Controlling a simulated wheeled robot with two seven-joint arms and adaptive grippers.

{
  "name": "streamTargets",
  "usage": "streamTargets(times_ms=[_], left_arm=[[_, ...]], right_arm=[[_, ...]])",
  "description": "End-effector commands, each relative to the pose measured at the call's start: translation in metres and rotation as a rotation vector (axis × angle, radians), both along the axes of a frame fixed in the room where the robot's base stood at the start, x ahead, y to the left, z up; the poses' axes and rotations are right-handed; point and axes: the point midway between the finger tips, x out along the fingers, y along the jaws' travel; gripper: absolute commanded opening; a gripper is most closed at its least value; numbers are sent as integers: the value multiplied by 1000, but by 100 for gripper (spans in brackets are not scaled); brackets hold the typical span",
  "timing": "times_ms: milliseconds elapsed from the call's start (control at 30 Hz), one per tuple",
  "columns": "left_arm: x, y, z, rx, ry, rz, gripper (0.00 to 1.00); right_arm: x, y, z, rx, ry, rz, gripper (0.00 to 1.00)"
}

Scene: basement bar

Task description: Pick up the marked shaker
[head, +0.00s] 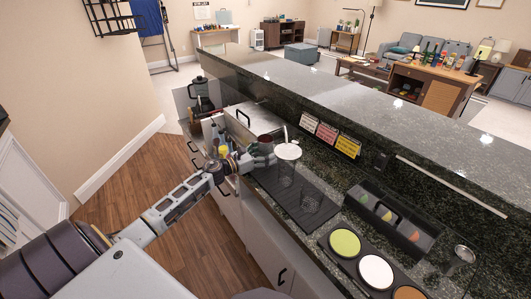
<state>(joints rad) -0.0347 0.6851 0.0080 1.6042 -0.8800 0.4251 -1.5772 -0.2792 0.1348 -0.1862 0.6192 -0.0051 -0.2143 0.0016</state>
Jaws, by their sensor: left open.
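My left gripper (259,159) reaches in from the left over the near edge of the dark counter and is open. Its fingers are small and lie close to a dark red round vessel (265,141) and a white-topped item with a handle (288,151); I cannot tell whether they touch anything. No clear mark shows on any shaker, so I cannot tell which one is the marked one. A small metal cup (463,254) stands at the far right of the counter. My right gripper is not in view.
Clear glasses stand on a dark mat (300,205). Several bottles crowd beside the gripper on its left. A dark caddy (395,222) and a tray with coloured discs (375,271) occupy the right.

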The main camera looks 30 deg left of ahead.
Motion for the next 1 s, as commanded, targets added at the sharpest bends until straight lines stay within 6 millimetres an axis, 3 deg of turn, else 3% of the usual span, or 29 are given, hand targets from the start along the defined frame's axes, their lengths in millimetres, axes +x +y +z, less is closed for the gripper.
streamTargets(times_ms=[333,800,1000], left_arm=[[0,0,0,0,0,0,77],[0,0,1,0,-2,0,18],[0,0,1,0,-1,0,18]], right_arm=[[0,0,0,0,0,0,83],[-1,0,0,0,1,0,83],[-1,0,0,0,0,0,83]])
